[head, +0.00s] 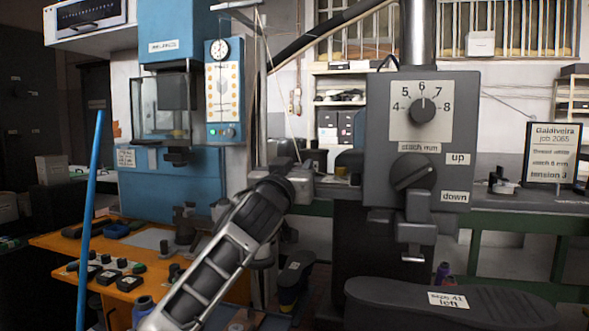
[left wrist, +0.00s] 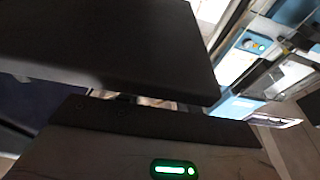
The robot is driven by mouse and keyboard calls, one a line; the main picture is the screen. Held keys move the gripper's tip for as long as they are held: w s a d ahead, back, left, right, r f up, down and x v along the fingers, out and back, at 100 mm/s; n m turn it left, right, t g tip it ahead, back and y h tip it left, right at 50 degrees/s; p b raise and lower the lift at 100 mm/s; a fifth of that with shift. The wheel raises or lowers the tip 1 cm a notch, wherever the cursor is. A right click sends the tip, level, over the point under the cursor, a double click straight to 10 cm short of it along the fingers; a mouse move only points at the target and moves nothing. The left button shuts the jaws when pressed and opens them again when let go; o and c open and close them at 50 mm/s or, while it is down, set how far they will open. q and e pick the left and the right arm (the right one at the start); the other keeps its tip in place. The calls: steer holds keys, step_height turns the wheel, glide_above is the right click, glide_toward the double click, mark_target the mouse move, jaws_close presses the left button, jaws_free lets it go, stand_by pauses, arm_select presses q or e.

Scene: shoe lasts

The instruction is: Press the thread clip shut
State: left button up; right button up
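I cannot make out the thread clip in either view. My left gripper (head: 287,168) is at the end of my left arm, which reaches up from the bottom left to the middle of the head view. It overlaps a grey metal part (head: 325,187) of the machine behind; I cannot tell whether they touch. Its fingers are too small and dark to read. In the left wrist view, a large dark slab fills the top left above a body with a green light; no clip shows there. My right gripper is not in view.
A grey control box (head: 421,140) with stitch dial and up/down knob stands right of my left gripper. Below it lies a black sole (head: 400,296) labelled size 41 left. An orange bench (head: 75,246) with small parts is at left. A blue pole (head: 90,215) stands before it.

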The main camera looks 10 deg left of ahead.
arm_select(q)
steer(key=shift+s, duration=0.1)
steer(key=b+v, duration=0.3)
steer(key=v, duration=1.2)
steer(key=shift+s, duration=0.35)
steer(key=shift+a+f, duration=0.1)
steer(key=shift+f, duration=0.05)
